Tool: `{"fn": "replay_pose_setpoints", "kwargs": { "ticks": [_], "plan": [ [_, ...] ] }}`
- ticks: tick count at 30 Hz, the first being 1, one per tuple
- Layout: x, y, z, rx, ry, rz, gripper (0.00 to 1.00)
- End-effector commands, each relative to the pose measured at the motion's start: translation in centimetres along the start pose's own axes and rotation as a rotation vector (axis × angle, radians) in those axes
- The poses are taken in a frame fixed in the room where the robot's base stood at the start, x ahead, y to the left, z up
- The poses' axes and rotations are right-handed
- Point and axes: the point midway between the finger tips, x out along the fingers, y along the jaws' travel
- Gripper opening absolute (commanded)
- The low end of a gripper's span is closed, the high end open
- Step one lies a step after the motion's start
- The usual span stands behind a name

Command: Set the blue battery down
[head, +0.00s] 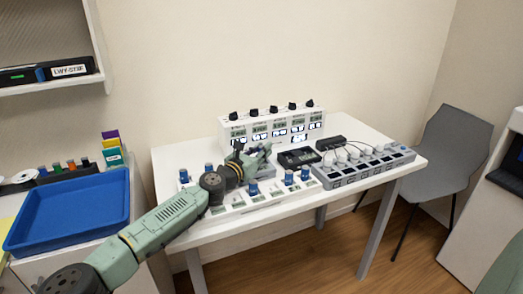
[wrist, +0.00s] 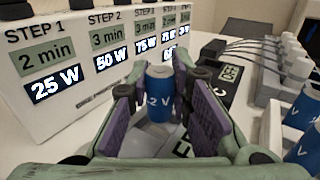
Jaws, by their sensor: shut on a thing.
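In the head view my gripper (head: 256,156) is over the white table (head: 185,157), between the step panel and the front battery tray. The held battery cannot be made out clearly there.
The white step panel (head: 272,127) stands behind my gripper. A black meter (head: 298,157) and a grey wired strip (head: 362,169) are to the right. Several other blue batteries, one of them in front (head: 253,188), stand along the white tray (head: 237,204). A blue tray (head: 68,212) is at left.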

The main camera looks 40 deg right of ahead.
Motion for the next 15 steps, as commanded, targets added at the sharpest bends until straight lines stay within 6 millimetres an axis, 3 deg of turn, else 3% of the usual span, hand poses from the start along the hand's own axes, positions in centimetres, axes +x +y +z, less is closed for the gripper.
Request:
{"fn": "replay_pose_setpoints", "kwargs": {
  "ticks": [3, 4, 12, 15],
  "plan": [
    [0.00, 0.00, -0.27, -0.001, 0.002, 0.000, 0.00],
    [0.00, 0.00, -0.31, -0.001, 0.002, 0.000, 0.20],
    [-0.01, -0.04, -0.46, -0.003, 0.004, -0.001, 0.38],
    [-0.01, -0.05, -0.51, -0.004, 0.005, -0.001, 0.39]
  ]
}}
